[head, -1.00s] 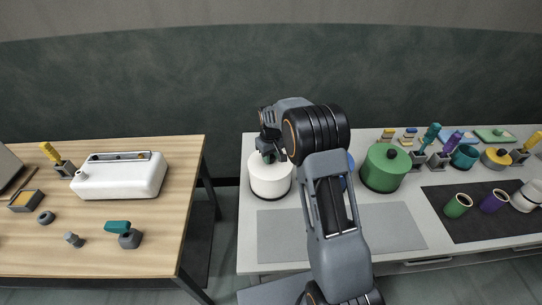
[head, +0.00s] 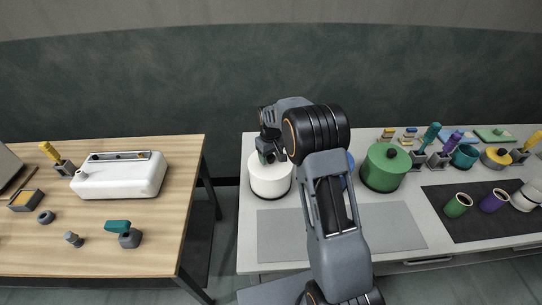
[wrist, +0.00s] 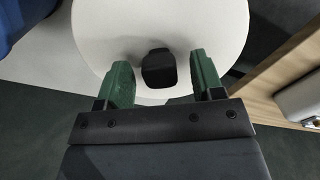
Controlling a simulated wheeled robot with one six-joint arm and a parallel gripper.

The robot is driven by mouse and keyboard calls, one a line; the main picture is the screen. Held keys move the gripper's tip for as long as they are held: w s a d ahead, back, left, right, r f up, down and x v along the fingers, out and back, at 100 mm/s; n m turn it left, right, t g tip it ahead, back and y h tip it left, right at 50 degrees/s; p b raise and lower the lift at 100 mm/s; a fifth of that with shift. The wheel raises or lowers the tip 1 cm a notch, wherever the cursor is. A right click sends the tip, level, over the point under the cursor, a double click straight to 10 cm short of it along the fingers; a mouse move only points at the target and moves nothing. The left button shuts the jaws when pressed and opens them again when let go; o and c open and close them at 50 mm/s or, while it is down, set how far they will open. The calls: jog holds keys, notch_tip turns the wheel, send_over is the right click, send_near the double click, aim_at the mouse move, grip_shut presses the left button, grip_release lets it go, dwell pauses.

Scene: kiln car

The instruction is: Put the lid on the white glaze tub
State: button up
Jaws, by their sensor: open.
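The white glaze tub (head: 270,182) stands at the left end of the light bench in the head view. Its white top, with a dark knob (wrist: 158,69) in the middle, fills the upper part of the wrist view, so a white lid (wrist: 200,22) appears to lie on the tub. My gripper (wrist: 157,80) is open over the lid, with one green finger on each side of the knob. I see gaps between the fingers and the knob. My gripper also shows above the tub in the head view (head: 269,158).
A green lidded tub (head: 384,168) stands right of my arm. A blue tub (head: 350,165) is mostly hidden behind my arm. A grey mat (head: 395,228) lies bare in front. A wooden table (head: 100,255) stands left, across a gap.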

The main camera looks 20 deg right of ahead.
jog(key=shift+r, duration=0.2)
jog(key=shift+r+p, duration=2.5)
jog(key=shift+r, duration=1.35)
notch_tip(320, 180, up, 13)
jog(key=b, duration=0.2)
jog(key=s+m+t+b, duration=0.1)
jog(key=s+m+t, duration=0.3)
jog(key=s, duration=2.4)
jog(key=shift+f+t, duration=0.4)
jog(key=shift+f, duration=0.05)
jog(key=shift+d, duration=0.1)
